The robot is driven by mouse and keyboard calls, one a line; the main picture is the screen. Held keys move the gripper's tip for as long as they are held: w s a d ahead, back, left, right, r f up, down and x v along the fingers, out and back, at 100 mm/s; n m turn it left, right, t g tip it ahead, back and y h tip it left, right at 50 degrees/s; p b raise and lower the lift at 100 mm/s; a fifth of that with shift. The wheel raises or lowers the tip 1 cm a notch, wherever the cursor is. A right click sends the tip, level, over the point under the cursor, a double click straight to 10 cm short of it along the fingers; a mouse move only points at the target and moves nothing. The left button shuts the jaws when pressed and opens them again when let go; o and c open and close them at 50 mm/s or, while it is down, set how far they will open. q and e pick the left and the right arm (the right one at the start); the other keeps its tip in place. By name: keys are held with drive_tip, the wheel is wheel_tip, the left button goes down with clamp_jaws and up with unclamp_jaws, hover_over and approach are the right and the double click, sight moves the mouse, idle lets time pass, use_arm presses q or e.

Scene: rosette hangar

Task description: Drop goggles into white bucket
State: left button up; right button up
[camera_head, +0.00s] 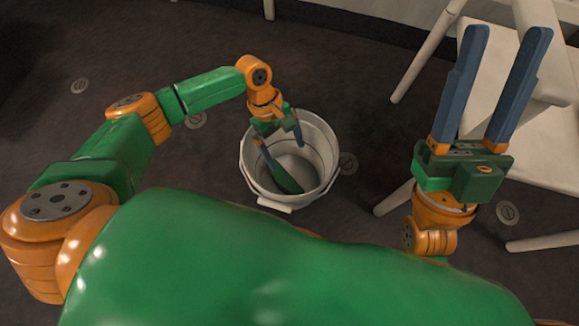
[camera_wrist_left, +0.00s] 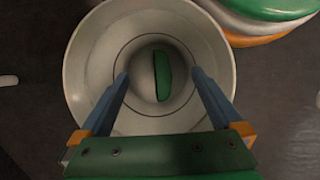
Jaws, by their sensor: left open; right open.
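The white bucket (camera_head: 323,139) stands upright on the dark floor in the head view. It fills the middle of the left wrist view (camera_wrist_left: 84,62). A narrow green piece, apparently the goggles (camera_head: 284,178), is inside its rim. In the left wrist view the green piece (camera_wrist_left: 162,76) shows below and between my fingers; I cannot tell whether it rests on the bottom. My left gripper (camera_head: 284,149) points down into the bucket, with its blue fingers (camera_wrist_left: 160,74) spread apart around no visible grip. My right gripper (camera_head: 508,33) is open and empty at the right, away from the bucket.
A white chair (camera_head: 545,140) stands at the right, behind and beside my right gripper. Another white leg (camera_head: 428,52) is near it. Round floor plates (camera_head: 348,163) lie flat around the bucket.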

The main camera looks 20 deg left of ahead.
drive_tip(key=w+f+m+g+h+p, duration=0.2)
drive_tip(key=w+f+g+h, duration=0.3)
drive_tip(key=w+f+g, duration=0.4)
use_arm(q)
drive_tip(key=p+v, duration=0.1)
drive_tip(key=v, duration=0.5)
use_arm(e)
wheel_tip(320, 180, down, 12)
drive_tip(key=s+d+g+h, duration=0.1)
drive_tip(key=g+h, duration=0.1)
drive_tip(key=g, duration=0.2)
drive_tip(key=shift+d+m+h, duration=0.15)
drive_tip(key=shift+m+h, duration=0.15)
use_arm(q)
drive_tip(key=shift+r, duration=0.1)
use_arm(e)
drive_tip(key=shift+f, duration=0.1)
